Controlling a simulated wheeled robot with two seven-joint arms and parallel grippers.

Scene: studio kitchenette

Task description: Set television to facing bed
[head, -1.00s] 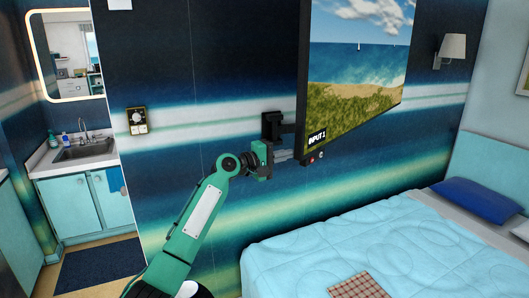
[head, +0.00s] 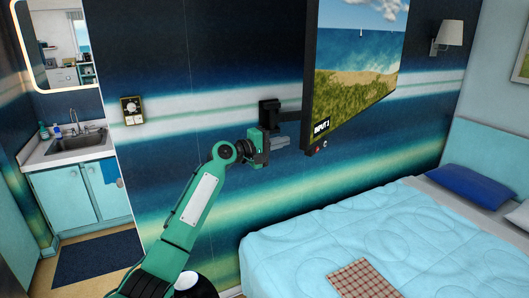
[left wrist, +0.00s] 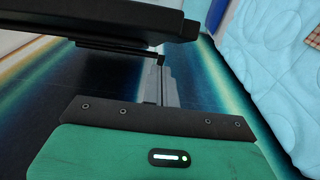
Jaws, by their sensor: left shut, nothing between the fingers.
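The television (head: 355,85) is on a black wall mount (head: 270,115) with an arm reaching to it. My left gripper (head: 287,142) is shut and empty, below the mount arm and just left of the television's lower edge. I cannot tell if it touches. A black panel, likely the television (left wrist: 110,22), crosses the top of the left wrist view.
The bed (head: 340,235) with a light blue quilt fills the lower right, with a checked cloth (head: 365,278) and blue pillow (head: 472,186). A sink counter (head: 78,145) stands far left. A lamp (head: 448,36) is right.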

